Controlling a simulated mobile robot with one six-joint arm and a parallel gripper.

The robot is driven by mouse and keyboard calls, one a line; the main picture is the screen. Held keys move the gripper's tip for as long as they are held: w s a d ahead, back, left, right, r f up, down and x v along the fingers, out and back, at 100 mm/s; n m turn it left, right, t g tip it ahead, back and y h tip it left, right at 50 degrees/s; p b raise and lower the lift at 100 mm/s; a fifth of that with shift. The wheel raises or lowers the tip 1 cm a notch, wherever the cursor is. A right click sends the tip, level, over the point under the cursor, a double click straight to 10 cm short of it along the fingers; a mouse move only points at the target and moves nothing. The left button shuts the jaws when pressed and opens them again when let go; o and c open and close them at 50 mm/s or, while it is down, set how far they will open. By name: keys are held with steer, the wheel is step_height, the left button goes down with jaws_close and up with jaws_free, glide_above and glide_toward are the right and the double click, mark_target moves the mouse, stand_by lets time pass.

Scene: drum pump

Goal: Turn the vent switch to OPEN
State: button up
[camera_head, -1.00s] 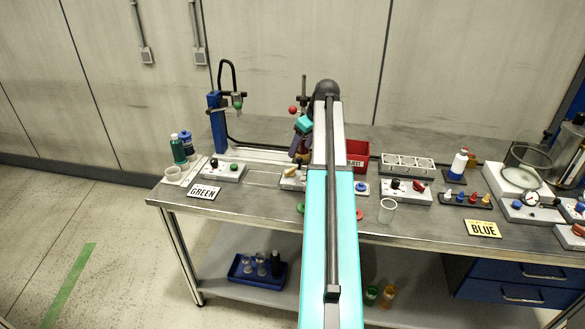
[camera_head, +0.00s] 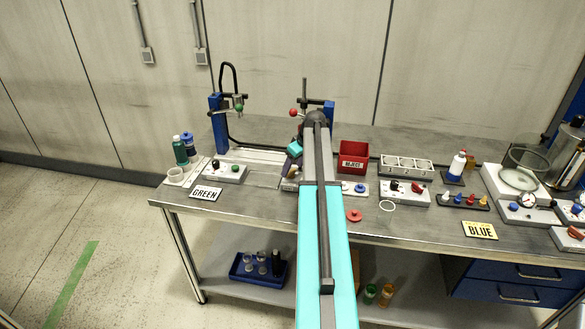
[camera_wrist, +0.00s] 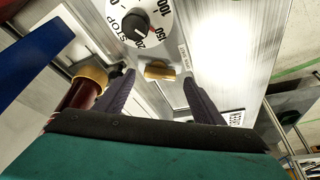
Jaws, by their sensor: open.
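My gripper (camera_wrist: 159,86) is open, with one dark finger to each side of the knob. The knob lies just ahead of the fingertips, and no contact is visible. In the head view my gripper (camera_head: 293,158) is low over the bench behind my arm, which hides part of the panel there.
A black dial (camera_wrist: 135,25) with a numbered STOP scale is close to the knob. A dark red cylinder with a gold cap (camera_wrist: 88,78) stands near the left finger. A red REJECT bin (camera_head: 353,157) and a switch box (camera_head: 405,193) are to the right.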

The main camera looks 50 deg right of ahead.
steer(key=shift+x, duration=1)
steer(key=c, duration=1)
steer(key=shift+c, duration=0.2)
steer(key=shift+m+b, duration=0.3)
steer(key=shift+m, duration=0.1)
steer(key=o, duration=1)
